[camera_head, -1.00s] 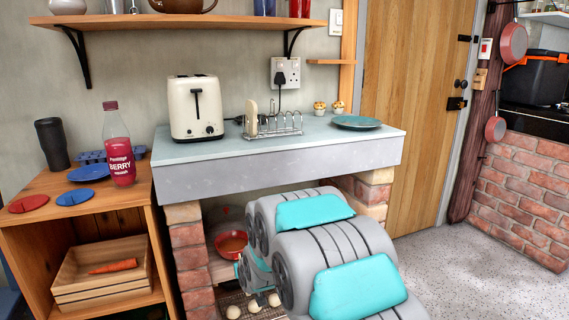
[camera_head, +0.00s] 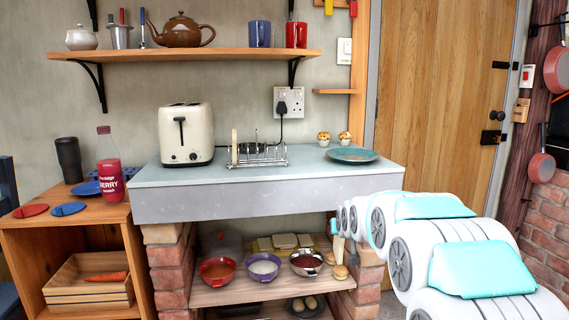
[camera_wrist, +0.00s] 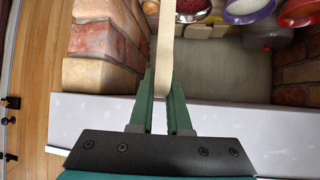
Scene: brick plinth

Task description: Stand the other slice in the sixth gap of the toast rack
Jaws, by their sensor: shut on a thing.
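The toast rack (camera_head: 270,160) is a wire rack standing on the pale slab top. One pale slice (camera_head: 235,146) stands upright at its left end. My gripper (camera_head: 337,232) is below the slab's front edge, by the right brick pier, small and partly hidden by my arm in the head view. In the wrist view my gripper's green fingers (camera_wrist: 162,110) are shut on the other slice (camera_wrist: 164,50), a thin tan slab seen edge-on. The rack is out of the wrist view.
A cream toaster (camera_head: 186,135) stands left of the rack; two muffins (camera_head: 324,138) and a teal plate (camera_head: 352,155) are to its right. Bowls (camera_head: 264,267) fill the niche shelf below. The slab's front edge (camera_head: 270,199) lies between my gripper and the rack.

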